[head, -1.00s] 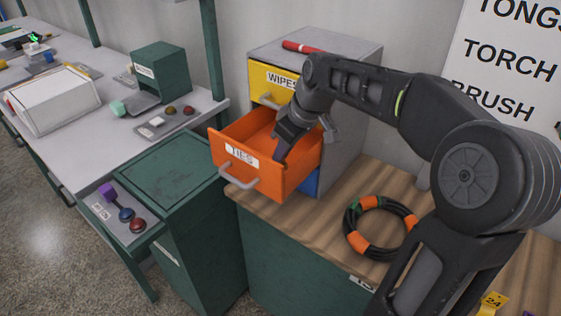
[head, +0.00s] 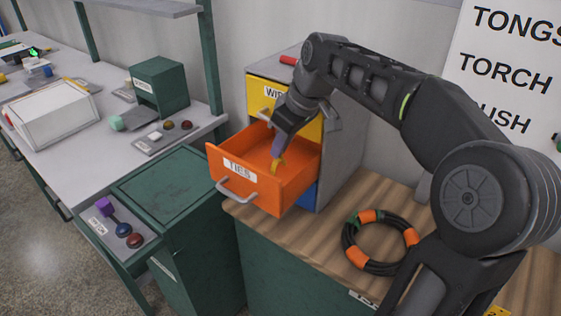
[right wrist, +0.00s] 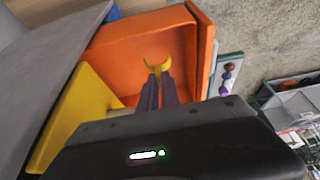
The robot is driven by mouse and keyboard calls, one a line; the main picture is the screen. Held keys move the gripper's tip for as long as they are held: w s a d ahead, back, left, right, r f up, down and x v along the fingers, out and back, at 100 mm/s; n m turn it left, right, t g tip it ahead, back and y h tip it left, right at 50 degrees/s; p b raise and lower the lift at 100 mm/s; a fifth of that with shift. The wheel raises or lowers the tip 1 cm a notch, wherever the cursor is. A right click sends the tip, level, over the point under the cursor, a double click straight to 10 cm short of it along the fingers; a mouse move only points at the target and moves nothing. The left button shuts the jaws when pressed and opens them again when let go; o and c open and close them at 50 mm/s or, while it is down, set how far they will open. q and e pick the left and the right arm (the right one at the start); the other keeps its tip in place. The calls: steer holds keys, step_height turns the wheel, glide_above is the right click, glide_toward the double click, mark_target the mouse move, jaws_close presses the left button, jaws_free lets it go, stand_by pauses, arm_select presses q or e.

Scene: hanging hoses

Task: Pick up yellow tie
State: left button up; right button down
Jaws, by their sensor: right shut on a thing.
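The yellow tie (head: 279,166) is a small curved strip held at the tips of my right gripper (head: 277,152), above the floor of the open orange drawer (head: 246,190) labelled TIES. In the right wrist view the yellow tie (right wrist: 157,59) shows as an arc beyond the two purple-grey fingers of my right gripper (right wrist: 159,74), which are shut on it. The orange drawer (right wrist: 200,70) surrounds it in that view. My left gripper is not in view.
A yellow drawer (head: 262,91) labelled WIPES is just above the orange one, in a grey cabinet (head: 348,130). A coiled black hose with orange bands (head: 367,215) lies on the wooden counter (head: 330,232). A green cabinet (head: 165,180) stands at the left.

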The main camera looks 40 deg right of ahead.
step_height(320, 180, up, 4)
steer(key=shift+r, duration=0.15)
steer(key=c, duration=2.1)
jaws_free()
jaws_close()
